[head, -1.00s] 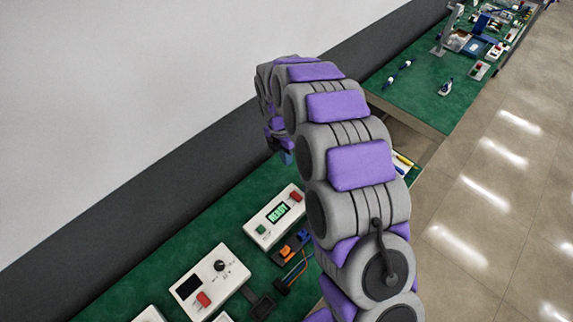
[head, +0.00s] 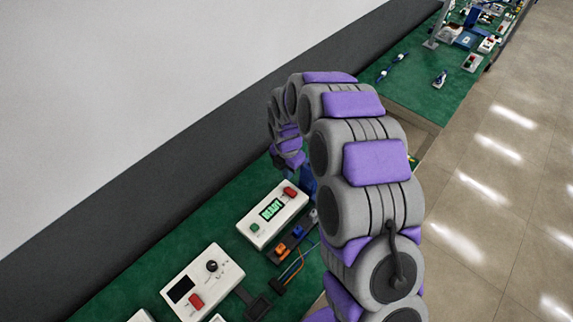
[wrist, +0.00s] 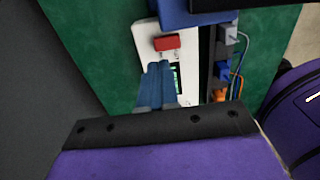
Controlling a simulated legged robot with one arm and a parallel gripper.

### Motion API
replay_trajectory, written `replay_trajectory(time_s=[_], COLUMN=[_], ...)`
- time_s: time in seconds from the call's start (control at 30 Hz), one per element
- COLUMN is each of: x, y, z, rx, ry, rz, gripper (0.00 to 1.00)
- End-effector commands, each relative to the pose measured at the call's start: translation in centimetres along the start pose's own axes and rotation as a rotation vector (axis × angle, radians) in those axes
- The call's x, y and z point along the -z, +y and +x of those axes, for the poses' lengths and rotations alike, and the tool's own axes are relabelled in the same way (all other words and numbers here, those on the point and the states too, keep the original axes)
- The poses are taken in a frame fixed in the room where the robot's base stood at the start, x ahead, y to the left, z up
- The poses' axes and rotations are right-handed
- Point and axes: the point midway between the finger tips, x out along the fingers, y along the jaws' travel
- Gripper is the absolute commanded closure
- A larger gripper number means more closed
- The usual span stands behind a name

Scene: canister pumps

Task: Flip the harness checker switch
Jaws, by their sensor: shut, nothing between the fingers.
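The harness checker (head: 258,228) is a white box on the green bench in the head view, with a lit green READY display (head: 271,209) and a green button. Its red switch (head: 290,192) is at the far end, close to my arm. In the wrist view the red switch (wrist: 167,42) lies just beyond my blue fingertips (wrist: 159,68), on the white checker face (wrist: 148,40). My gripper is shut and empty above the checker, covering part of its display. Whether the fingertips touch the checker cannot be told. In the head view the gripper is mostly hidden behind my arm.
Blue and orange connectors (head: 283,250) with wires sit along the checker's right side. Another white box (head: 202,280) with a dark screen, knob and red switch is nearer on the bench. A dark grey wall band (head: 150,185) runs behind the bench.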

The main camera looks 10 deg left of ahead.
Motion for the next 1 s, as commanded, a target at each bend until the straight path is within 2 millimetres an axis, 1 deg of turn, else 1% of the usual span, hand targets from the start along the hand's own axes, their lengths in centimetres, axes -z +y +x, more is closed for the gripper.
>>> replay_trajectory(time_s=[0.03,0.2,0.3,0.4,0.5,0.87,1.0], x=[0.0,0.1,0.1,0.1,0.1,0.1,0.1], y=[-0.1,-0.1,0.0,0.0,-0.1,0.0,0.0], z=[1.4,4.8,6.2,7.2,7.5,7.5,7.8], rx=[0.003,0.006,0.002,0.002,0.002,0.005,0.028], ry=[0.001,0.003,0.001,0.001,0.001,0.001,0.002], rz=[0.0,0.001,0.001,0.001,0.001,0.0,0.0], gripper=[1.0,1.0,1.0,1.0,1.0,1.0,1.0])
